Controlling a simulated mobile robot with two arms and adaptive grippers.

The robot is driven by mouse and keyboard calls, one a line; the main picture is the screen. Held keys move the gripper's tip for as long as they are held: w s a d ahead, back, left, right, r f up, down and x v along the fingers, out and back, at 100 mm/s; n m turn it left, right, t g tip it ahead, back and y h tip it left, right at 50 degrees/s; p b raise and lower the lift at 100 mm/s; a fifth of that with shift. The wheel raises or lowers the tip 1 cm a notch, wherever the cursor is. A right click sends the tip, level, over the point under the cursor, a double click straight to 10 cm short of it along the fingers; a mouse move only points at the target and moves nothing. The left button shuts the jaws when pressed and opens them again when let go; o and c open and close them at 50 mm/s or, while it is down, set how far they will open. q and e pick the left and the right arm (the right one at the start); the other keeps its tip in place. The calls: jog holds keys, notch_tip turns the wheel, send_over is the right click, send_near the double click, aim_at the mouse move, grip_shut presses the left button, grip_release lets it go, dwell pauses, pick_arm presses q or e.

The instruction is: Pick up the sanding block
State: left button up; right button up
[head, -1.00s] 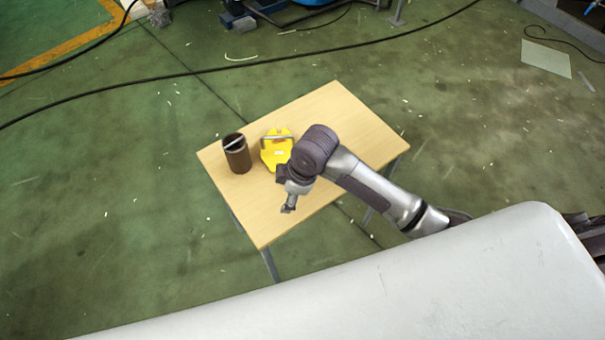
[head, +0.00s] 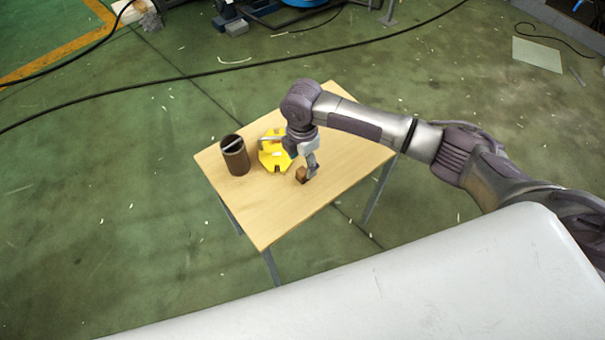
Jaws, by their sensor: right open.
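A small brown block (head: 301,175), which looks like the sanding block, lies on the light wooden table (head: 258,222) right of the middle. My right gripper (head: 309,176) points down just at the block's right side. It is open, and its fingers partly cover the block. I cannot tell whether a finger touches it. My left gripper is not in view.
A yellow object (head: 272,160) with a handle stands just left of my right wrist. A dark brown open cylinder (head: 235,158) stands at the table's left edge. The table's front part is bare. A black cable (head: 170,82) crosses the floor behind.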

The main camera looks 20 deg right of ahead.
aim_at(303, 171)
jog(key=f, duration=0.6)
jog(key=shift+w+d, duration=0.1)
jog(key=shift+w, duration=0.1)
jog(key=shift+r, duration=0.1)
grip_shut()
